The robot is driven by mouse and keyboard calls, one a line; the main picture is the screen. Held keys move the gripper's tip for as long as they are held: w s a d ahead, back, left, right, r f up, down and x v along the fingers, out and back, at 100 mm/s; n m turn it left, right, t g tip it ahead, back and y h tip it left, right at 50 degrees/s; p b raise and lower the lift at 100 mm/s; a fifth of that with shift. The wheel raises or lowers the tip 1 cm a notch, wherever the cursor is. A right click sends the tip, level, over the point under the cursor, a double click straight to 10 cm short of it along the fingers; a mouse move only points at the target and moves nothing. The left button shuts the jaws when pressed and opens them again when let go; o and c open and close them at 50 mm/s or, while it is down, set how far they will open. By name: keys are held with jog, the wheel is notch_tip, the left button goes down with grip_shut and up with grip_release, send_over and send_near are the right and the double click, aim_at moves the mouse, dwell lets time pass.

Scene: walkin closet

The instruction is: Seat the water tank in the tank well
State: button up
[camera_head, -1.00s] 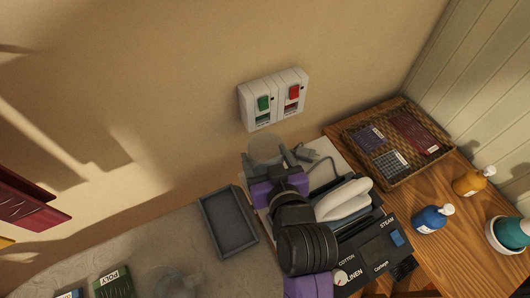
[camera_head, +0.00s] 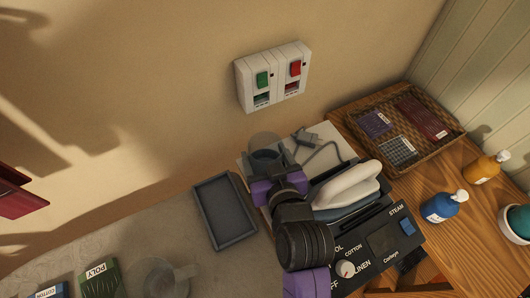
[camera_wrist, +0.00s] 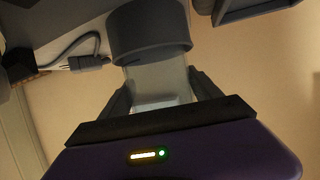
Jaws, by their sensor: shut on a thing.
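My gripper (camera_head: 277,168) is shut on the tank. In the wrist view the tank's clear body (camera_wrist: 160,82) is between my fingers. The dark grey round collar, which looks like the tank well (camera_wrist: 150,35), lines up with the tank and covers its far end. The tank seems to be at the collar's mouth; I cannot tell how deep. My wrist and arm hide part of the steam station (camera_head: 385,245).
An iron (camera_head: 347,190) with a pale handle rests on the station, right of my wrist. A cord with a plug (camera_head: 305,138) lies close to the well. A grey tray (camera_head: 224,212) is to the left. A wicker basket (camera_head: 440,150) and a blue bottle (camera_head: 440,207) stand right.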

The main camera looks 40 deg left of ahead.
jog(key=shift+f, duration=0.45)
jog(key=shift+f, duration=0.1)
dwell(0.4)
jog(key=o, duration=1.6)
jog(key=shift+o, duration=0.2)
